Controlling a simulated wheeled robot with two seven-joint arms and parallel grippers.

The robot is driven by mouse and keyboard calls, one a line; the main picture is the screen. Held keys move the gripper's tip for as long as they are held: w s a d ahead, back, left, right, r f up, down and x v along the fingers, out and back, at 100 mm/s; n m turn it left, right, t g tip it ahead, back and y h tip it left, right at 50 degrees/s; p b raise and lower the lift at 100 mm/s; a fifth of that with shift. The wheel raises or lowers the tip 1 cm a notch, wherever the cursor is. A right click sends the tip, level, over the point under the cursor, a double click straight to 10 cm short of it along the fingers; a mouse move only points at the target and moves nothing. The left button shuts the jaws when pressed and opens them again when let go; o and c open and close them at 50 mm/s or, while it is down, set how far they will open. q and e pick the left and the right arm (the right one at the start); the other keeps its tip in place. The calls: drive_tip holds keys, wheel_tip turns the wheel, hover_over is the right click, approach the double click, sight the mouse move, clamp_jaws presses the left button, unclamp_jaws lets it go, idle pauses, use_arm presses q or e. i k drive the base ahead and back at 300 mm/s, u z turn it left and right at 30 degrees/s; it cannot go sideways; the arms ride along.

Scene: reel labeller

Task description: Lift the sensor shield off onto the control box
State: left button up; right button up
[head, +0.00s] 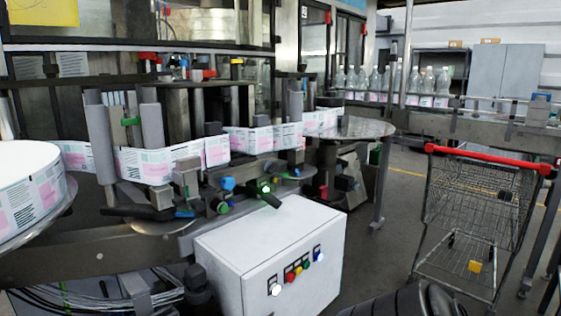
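The white control box (270,252) stands below the labeller in the lower middle of the head view. Its top is bare, and its front carries coloured buttons and switches. A small grey metal block (187,176) sits beside the label web (158,162) on the labeller, above and left of the box. It may be the sensor shield, but I cannot tell for sure.
A large label reel (32,185) lies at the left edge. Green and blue knobs (222,206) and a dark lever project above the control box. A round metal table (350,129) stands behind. A shopping cart (478,205) with a red handle stands on the right. Bottles (385,84) line the conveyor.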

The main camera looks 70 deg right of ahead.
sight(193, 162)
drive_tip(key=z, duration=2)
